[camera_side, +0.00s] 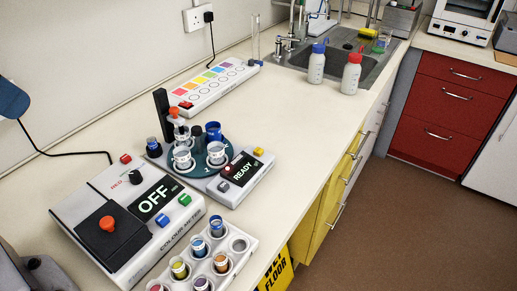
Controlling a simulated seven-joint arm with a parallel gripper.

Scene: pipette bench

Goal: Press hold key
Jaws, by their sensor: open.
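The colour meter (118,258) is a white and grey box at the lower left of the side view. Its dark display (156,200) reads OFF. Around the display are a blue key (162,220), a green key (185,200), a red key (126,158) and a black dial (135,177). A dark lid with an orange knob (108,224) covers its left part. The stirrer-like unit behind it has a READY display (243,172), a yellow key (259,151) and a small red key. No key's label is legible, so I cannot tell which is the hold key. My gripper is not in view.
A white rack (250,246) with several coloured pots stands in front of the meter. Beakers stand on the READY unit's round plate. A colour-chart strip (213,84) lies behind. Two wash bottles stand by the sink (345,62). Bench between is clear.

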